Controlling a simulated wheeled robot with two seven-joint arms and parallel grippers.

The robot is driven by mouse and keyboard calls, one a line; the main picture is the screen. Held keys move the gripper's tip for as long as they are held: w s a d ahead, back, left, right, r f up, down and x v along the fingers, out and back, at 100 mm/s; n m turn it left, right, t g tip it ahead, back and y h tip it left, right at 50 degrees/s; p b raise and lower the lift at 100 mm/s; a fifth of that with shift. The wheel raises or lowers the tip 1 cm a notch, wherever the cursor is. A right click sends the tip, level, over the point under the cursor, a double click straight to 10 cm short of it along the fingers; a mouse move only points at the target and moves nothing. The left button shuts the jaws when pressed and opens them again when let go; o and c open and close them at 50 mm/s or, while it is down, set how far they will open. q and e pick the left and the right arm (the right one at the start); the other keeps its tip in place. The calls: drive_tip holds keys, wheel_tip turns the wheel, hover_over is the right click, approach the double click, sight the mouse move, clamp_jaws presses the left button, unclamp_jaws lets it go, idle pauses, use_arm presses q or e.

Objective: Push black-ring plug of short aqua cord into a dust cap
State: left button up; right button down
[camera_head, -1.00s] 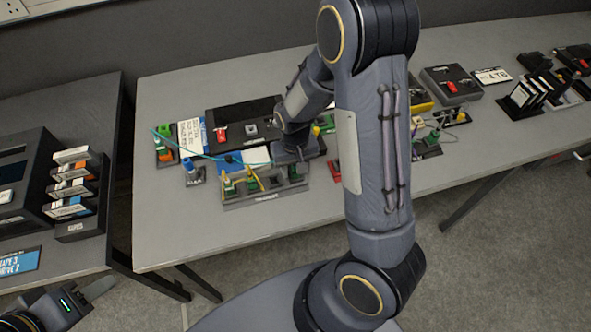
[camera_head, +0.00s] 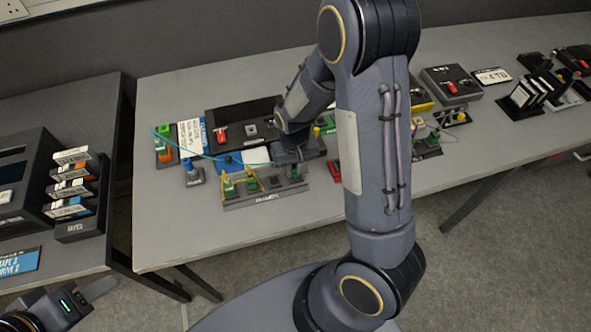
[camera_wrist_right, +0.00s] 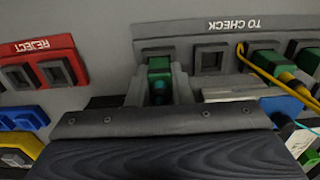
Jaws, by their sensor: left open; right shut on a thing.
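My right gripper (camera_head: 298,160) is over the right end of the grey TO CHECK rack (camera_head: 265,201). In the right wrist view its fingers (camera_wrist_right: 160,92) are shut on a green plug (camera_wrist_right: 159,66) with a teal part, at the rack's end socket; how deep it sits is unclear. A thin aqua cord (camera_head: 185,147) runs from the blocks at the left towards the rack; its end near my gripper is hidden. I cannot make out a black ring or tell which piece is a dust cap. My left gripper (camera_head: 88,297) is open and empty at the lower left, away from the table.
The rack also holds green plugs with yellow cords (camera_wrist_right: 262,62), beside one empty socket (camera_wrist_right: 209,58). A red REJECT holder (camera_wrist_right: 40,65) has empty sockets. A small grey-blue stand (camera_head: 193,175) is left of the rack. The table front is clear.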

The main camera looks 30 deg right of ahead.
drive_tip(key=shift+r, duration=0.1)
drive_tip(key=shift+r+p, duration=1.85)
drive_tip(key=shift+r, duration=0.35)
drive_tip(key=shift+a, duration=0.1)
